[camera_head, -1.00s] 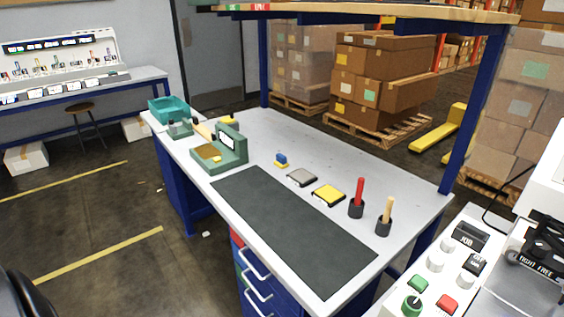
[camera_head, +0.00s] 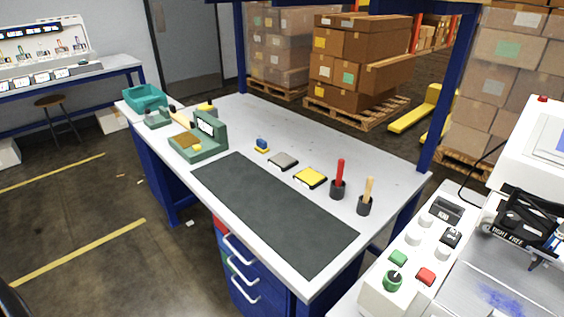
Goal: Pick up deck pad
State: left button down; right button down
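Two small flat square pads lie side by side on the grey-white workbench (camera_head: 262,118): one with a grey top (camera_head: 283,161) and one with a yellow top (camera_head: 311,177). I cannot tell for sure which thing is the deck pad. A long dark mat (camera_head: 270,210) lies flat along the front of the bench, with nothing on it. Neither of my grippers is in view, and nothing covers the two pads.
Right of the pads stand black cups with a red-handled tool (camera_head: 340,175) and a wooden-handled tool (camera_head: 368,190). A small blue item (camera_head: 262,144) and a green fixture (camera_head: 200,140) are to the left. A teal bin (camera_head: 146,97) is at the far left corner. A control panel (camera_head: 410,265) is at the right.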

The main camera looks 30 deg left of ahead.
aim_at(262, 146)
jog(key=j+z, duration=0.2)
jog(key=z, duration=0.5)
jog(key=k+j+z, duration=0.2)
jog(key=j, duration=0.2)
jog(key=j+z, duration=0.2)
jog(key=j, duration=0.2)
jog(key=k+j+z, duration=0.2)
jog(key=j, duration=0.2)
jog(key=k+j+z, duration=0.2)
jog(key=j, duration=0.15)
jog(key=k+j+z, duration=0.2)
jog(key=i+j, duration=0.1)
